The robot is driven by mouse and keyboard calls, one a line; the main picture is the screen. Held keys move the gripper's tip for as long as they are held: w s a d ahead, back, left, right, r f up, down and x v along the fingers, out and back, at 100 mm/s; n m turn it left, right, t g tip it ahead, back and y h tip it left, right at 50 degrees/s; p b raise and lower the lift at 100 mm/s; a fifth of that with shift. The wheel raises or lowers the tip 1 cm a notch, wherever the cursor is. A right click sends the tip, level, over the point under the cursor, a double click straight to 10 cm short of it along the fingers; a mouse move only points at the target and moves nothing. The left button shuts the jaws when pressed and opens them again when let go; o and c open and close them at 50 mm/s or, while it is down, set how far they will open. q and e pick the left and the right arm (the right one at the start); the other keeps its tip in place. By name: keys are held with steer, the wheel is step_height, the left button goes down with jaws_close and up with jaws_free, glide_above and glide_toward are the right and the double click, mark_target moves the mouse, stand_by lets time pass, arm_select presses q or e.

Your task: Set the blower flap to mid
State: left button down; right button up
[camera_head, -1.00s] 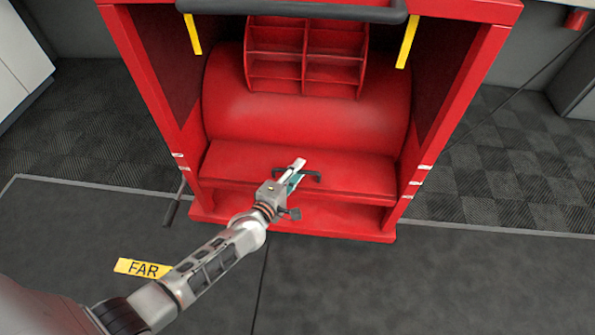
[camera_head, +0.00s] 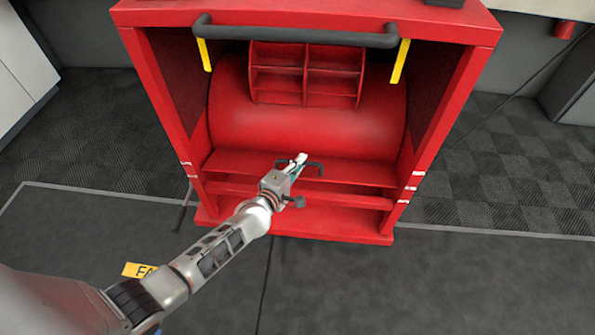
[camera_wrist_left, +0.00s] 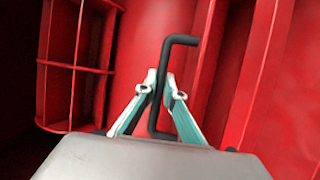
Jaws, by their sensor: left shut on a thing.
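The blower is a red cabinet (camera_head: 455,120) with a rounded red drum in it. Its flap (camera_head: 350,173) is a red panel across the lower opening, its front edge about level with the middle white mark (camera_head: 410,188) on the right post. A black bar handle (camera_head: 320,168) sits on the flap. My left gripper (camera_head: 299,160) is shut on this handle. In the left wrist view its two fingertips (camera_wrist_left: 160,85) pinch the long part of the bent black handle (camera_wrist_left: 182,40). My right gripper is out of view.
A dark bar (camera_head: 295,37) with yellow tabs crosses the cabinet's upper front. A red divided rack (camera_head: 305,75) stands above the drum. A yellow floor label (camera_head: 137,270) is partly hidden behind my left arm. The dark floor in front is clear.

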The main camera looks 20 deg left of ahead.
arm_select(q)
steer(key=c, duration=2.1)
jaws_free()
steer(key=shift+c, duration=0.2)
steer(key=shift+f, duration=0.1)
steer(key=shift+s, duration=0.1)
steer(key=shift+s+f, duration=0.1)
steer(key=shift+s, duration=0.35)
steer(key=v, duration=1.1)
steer(key=shift+r, duration=0.25)
